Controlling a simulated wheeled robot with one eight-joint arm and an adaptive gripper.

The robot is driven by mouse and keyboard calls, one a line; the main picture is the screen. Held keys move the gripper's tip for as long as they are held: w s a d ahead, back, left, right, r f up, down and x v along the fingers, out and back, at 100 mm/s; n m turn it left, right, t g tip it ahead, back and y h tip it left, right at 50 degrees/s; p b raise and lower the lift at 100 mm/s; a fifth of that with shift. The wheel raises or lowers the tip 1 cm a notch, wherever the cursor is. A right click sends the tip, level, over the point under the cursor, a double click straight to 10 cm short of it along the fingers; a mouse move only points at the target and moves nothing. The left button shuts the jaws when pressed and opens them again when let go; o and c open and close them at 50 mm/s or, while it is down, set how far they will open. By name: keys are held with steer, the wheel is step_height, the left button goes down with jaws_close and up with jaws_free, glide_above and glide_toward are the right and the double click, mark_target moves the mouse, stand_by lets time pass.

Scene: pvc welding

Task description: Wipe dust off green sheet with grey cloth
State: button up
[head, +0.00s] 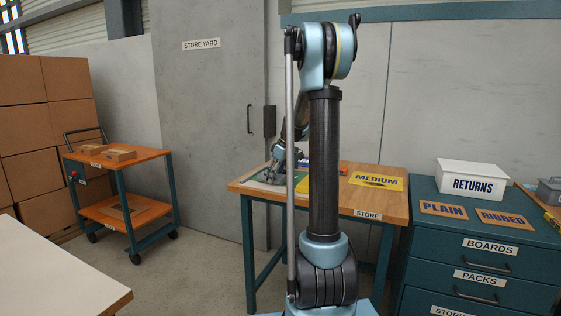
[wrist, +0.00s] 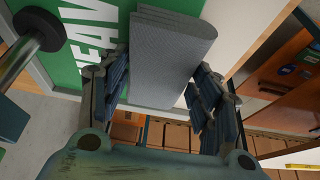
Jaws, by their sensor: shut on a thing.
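A grey folded cloth (wrist: 168,50) is held between the two fingers of my gripper (wrist: 158,88) in the wrist view. The green sheet (wrist: 88,18), with large white letters partly reading "HEAV", lies behind and left of the cloth. The cloth overlaps it in the picture; I cannot tell whether they touch. In the head view my gripper (head: 277,172) is low over the left part of the wooden table (head: 330,198). Only a little green shows there, largely hidden by my arm. I cannot make out any dust.
A yellow "MEDIUM" sheet (head: 376,181) lies on the table's right side. A white RETURNS box (head: 472,178) and the PLAIN (head: 443,209) and RIBBED (head: 502,218) boards sit on the teal cabinet. A trolley (head: 118,158) stands left. A metal rod with a black end (wrist: 38,36) is near my gripper.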

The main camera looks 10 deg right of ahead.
steer(key=shift+s+a+r, duration=0.1)
steer(key=shift+s+a, duration=0.15)
step_height(320, 180, up, 2)
steer(key=shift+a+r, duration=0.1)
steer(key=shift+r, duration=0.15)
steer(key=shift+d+r, duration=0.15)
steer(key=shift+r, duration=0.75)
steer(key=shift+d+r, duration=0.1)
steer(key=shift+r, duration=0.8)
steer(key=shift+w+r, duration=0.1)
steer(key=shift+r, duration=0.8)
steer(key=shift+d, duration=0.1)
